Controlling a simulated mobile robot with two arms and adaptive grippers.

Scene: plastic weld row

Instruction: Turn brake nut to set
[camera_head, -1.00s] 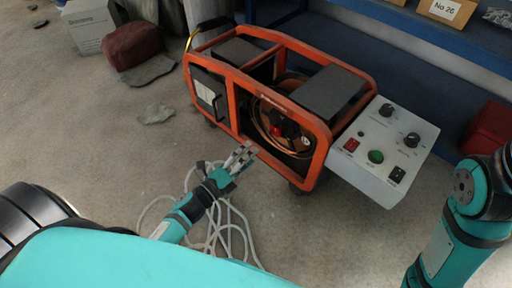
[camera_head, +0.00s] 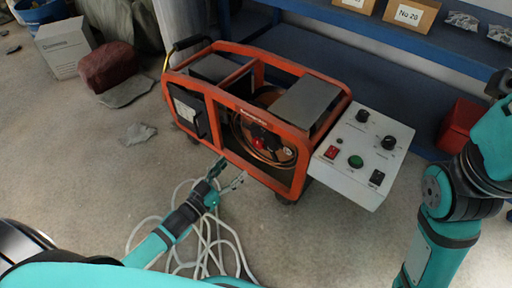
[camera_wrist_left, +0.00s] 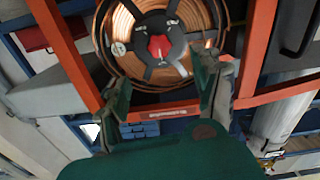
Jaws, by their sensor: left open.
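The brake nut (camera_head: 258,143) is a small red knob at the hub of the copper wire spool (camera_head: 275,160), inside the orange-framed machine. In the left wrist view the red nut (camera_wrist_left: 160,47) sits on a dark spoked hub, ringed by copper wire (camera_wrist_left: 120,30). My left gripper (camera_head: 231,172) is open and empty, low in front of the machine's open side, apart from the nut. In the left wrist view its fingers (camera_wrist_left: 165,88) spread below and to either side of the nut. My right arm shows at the right; its gripper is out of view.
The orange frame (camera_head: 235,105) surrounds the spool opening. A white control box (camera_head: 345,180) with knobs and switches juts from its right end. White hose coils (camera_head: 205,235) lie on the floor under my left arm. A blue shelf (camera_head: 430,45) stands behind.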

